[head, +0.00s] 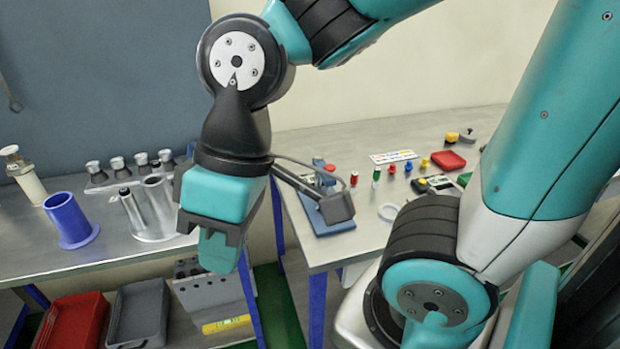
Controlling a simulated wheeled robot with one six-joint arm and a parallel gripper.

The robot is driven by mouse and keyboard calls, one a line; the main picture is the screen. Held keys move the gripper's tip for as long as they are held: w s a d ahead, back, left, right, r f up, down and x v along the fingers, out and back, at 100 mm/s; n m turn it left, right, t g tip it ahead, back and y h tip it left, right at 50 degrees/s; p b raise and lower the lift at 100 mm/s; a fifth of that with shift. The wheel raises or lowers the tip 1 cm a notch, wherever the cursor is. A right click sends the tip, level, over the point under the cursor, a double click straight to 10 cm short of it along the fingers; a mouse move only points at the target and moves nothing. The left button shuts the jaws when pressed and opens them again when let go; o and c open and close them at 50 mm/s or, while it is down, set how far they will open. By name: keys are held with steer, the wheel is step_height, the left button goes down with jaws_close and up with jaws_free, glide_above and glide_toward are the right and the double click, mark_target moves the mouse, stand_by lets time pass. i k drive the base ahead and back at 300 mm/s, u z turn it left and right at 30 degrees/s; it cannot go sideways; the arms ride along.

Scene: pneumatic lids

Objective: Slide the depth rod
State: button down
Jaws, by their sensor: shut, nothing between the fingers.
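My gripper (218,262) hangs pointing down in front of the gap between the two tables, its fingers together and empty. It touches nothing that I can see. No part in view can be made out for certain as the depth rod. A blue plate fixture (318,222) stands on the right table behind my wrist; the dark arm-mounted part in front hides much of it. A grey metal piece with two upright tubes (150,232) stands on the left table, left of my gripper. A dark end shows in one tube.
A blue flanged cylinder (70,220) and a white plunger-like part (30,185) stand on the left table. Small coloured parts and a red tray (448,160) lie on the right table (350,135). A red bin (72,322) and grey bin (140,313) sit below.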

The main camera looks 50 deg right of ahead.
mark_target(331, 168)
steer(key=u, duration=1.5)
steer(key=i, duration=1.4)
steer(key=z, duration=3.9)
